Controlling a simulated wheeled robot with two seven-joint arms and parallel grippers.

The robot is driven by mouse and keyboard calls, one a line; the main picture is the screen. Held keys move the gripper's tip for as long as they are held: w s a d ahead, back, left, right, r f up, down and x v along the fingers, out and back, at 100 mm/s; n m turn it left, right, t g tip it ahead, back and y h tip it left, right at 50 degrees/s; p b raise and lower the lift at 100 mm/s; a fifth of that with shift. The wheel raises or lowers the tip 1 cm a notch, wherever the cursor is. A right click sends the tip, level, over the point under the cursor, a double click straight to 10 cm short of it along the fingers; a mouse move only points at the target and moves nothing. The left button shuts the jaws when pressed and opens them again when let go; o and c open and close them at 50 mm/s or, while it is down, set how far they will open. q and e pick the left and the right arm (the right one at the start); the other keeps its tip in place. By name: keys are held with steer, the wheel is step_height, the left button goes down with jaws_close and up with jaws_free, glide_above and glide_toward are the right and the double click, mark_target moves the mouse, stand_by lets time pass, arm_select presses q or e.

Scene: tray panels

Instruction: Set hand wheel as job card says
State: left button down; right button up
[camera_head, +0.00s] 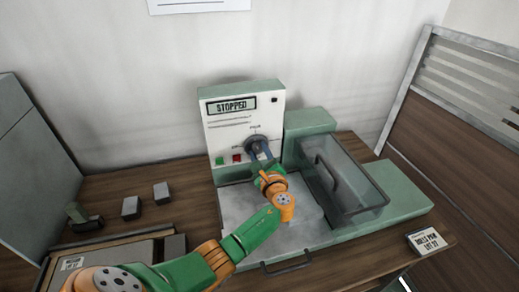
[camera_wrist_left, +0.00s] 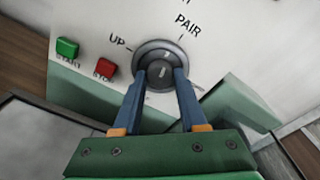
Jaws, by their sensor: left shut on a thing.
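The hand wheel (camera_head: 256,144) is a round grey knob on the white front of a green-edged machine (camera_head: 222,128). In the left wrist view the hand wheel (camera_wrist_left: 158,55) has the labels "UP" at its left and "PAIR" at its upper right, and part of another label at the top. My left gripper (camera_head: 262,157) is shut on the hand wheel, with its two blue fingers (camera_wrist_left: 161,82) on either side. Pale marks show on the wheel; which label it points to is not clear. My right gripper is out of view.
The display (camera_head: 232,105) reads "STOPPED". A green button (camera_wrist_left: 67,48) and a red button (camera_wrist_left: 105,68) sit left of the wheel. A clear handled cover (camera_head: 345,178) is on the right. Small grey blocks (camera_head: 161,193) lie at left. A paper (camera_head: 200,4) hangs on the wall.

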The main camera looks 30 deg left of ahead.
arm_select(q)
steer(key=shift+m+p, duration=0.3)
steer(key=shift+m, duration=0.5)
steer(key=shift+c, duration=2.2)
jaws_free()
steer(key=shift+s+d, duration=0.2)
steer(key=shift+d, duration=0.15)
steer(key=v, duration=0.6)
steer(key=shift+p, duration=0.3)
steer(key=shift+s, duration=0.1)
